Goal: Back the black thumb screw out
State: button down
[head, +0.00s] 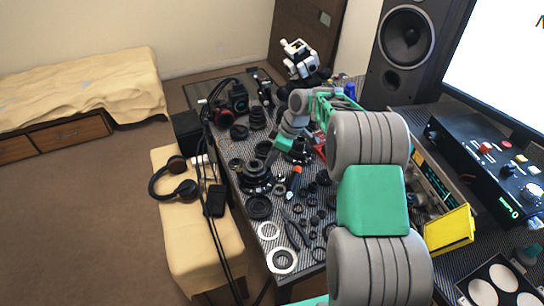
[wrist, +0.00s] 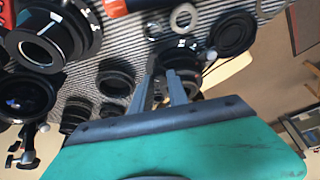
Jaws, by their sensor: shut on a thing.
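My gripper (head: 270,158) points down over the crowded table, beside the upright black lens assembly (head: 256,178). In the wrist view my gripper (wrist: 166,78) has its two grey fingers close together, shut on a small dark piece, the black thumb screw (wrist: 159,88). Most of the screw is hidden between the fingers, and its thread cannot be seen. In the head view the screw is too small and covered to make out.
Black rings and lens parts lie around my gripper on the striped mat. A white ring (head: 282,260) lies at the table's front. An orange-tipped tool (head: 294,180) lies right of the lens assembly. Headphones (head: 174,181) rest on the beige bench (head: 205,245).

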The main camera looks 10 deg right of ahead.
jog(key=shift+n, duration=0.3)
jog(key=n, duration=0.1)
jog(key=n+g+p, duration=0.1)
jog(key=shift+w+n+y, duration=0.2)
jog(key=shift+n+y, duration=0.1)
jog(key=n+p, duration=0.1)
jog(key=n+g+p, duration=0.1)
jog(key=n+p, duration=0.1)
jog(key=shift+w+r+n+g, duration=0.1)
jog(key=shift+r+n+g, duration=0.15)
jog(key=shift+n+g, duration=0.05)
jog(key=n+g+p, duration=0.1)
jog(key=n+p, duration=0.2)
jog(key=p, duration=0.2)
jog(key=shift+w, duration=0.1)
jog(key=shift+f+n+g+h+p, duration=0.15)
jog(key=shift+n+g+h+p, duration=0.35)
jog(key=shift+p, duration=0.75)
jog(key=shift+w, duration=0.1)
jog(key=shift+f, duration=0.15)
jog(key=c, duration=1.5)
grip_release()
jog(key=shift+c, duration=0.2)
